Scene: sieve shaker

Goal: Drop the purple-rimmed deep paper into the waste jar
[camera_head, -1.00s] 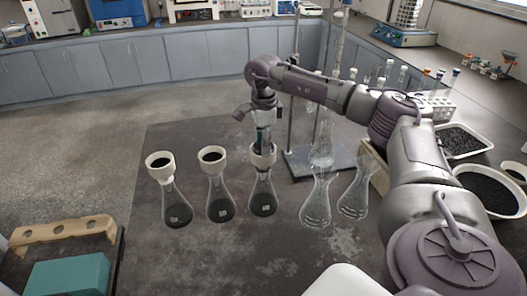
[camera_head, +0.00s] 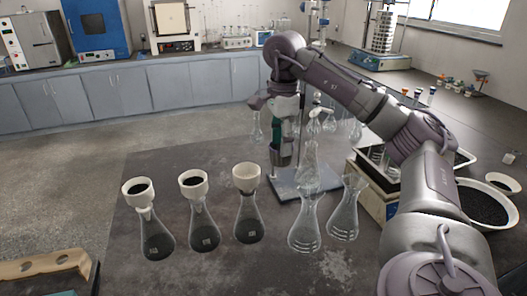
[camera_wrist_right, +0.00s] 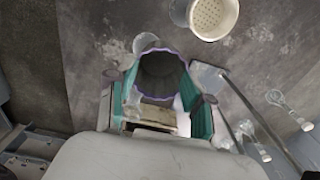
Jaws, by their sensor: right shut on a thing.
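My right gripper (camera_head: 281,157) is raised above the table, right of and behind the third white funnel (camera_head: 246,178). In the wrist view the right gripper (camera_wrist_right: 159,93) has its teal fingers shut on the purple-rimmed deep paper (camera_wrist_right: 160,70), a fluted cup with its mouth facing the camera. The paper cannot be made out in the head view. A white perforated funnel (camera_wrist_right: 211,15), apart from the paper, shows empty at the top of the wrist view. I cannot identify the waste jar in either view. My left gripper is out of view.
Two flasks (camera_head: 155,232) (camera_head: 204,228) carry white funnels with black contents. Two clear empty flasks (camera_head: 305,225) (camera_head: 344,212) stand right of the third funnel's flask. A stand base (camera_head: 300,186) lies behind them. A bowl of black grains (camera_head: 484,205) is at right.

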